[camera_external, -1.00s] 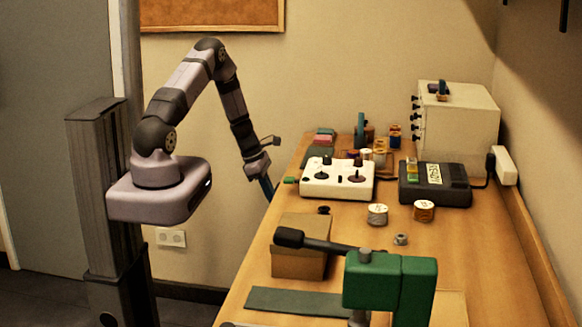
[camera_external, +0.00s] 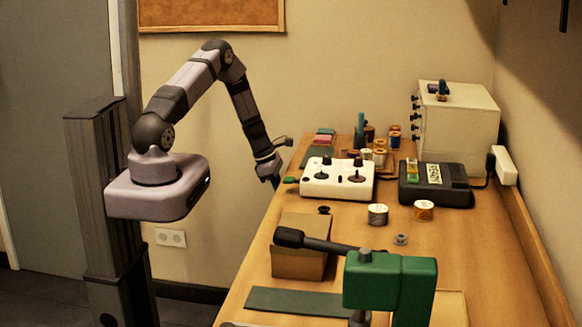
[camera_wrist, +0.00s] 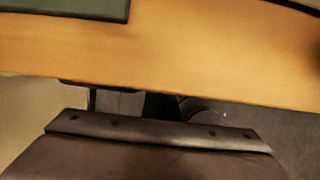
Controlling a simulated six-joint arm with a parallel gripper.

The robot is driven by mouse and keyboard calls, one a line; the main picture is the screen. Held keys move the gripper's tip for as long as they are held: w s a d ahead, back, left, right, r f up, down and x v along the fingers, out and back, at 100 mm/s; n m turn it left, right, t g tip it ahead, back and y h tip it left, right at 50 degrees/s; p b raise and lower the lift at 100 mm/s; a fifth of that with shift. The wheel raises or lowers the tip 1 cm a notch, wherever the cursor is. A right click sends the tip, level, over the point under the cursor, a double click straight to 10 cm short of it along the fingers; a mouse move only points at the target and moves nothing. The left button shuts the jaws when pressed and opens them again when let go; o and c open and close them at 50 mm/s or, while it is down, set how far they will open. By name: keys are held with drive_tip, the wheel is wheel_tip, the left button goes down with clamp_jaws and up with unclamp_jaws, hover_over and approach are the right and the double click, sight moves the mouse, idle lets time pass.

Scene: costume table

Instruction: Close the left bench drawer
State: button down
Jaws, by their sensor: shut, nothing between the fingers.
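The wooden bench (camera_external: 240,285) runs along the right of the external view, and its near edge also crosses the wrist view (camera_wrist: 200,60). The left bench drawer cannot be made out; the bench front is turned away in the external view. A grey strip (camera_wrist: 120,102) shows under the bench edge in the wrist view, but I cannot tell whether it belongs to the drawer. My gripper (camera_external: 275,181) is shut and empty, pointing down beside the far left part of the bench edge. Its fingertips are partly hidden there.
A white control box (camera_external: 338,190), a dark device (camera_external: 445,190) and spools (camera_external: 377,214) stand on the bench. A cardboard box (camera_external: 297,262), a green mat (camera_external: 290,301) and a green tool (camera_external: 390,285) are nearer. Open floor lies left of the bench.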

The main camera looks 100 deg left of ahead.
drive_tip(key=s+r+b, duration=0.1)
drive_tip(key=s+r, duration=0.6)
drive_tip(key=r, duration=0.2)
drive_tip(key=shift+s+r, duration=0.15)
drive_tip(key=shift+s, duration=0.2)
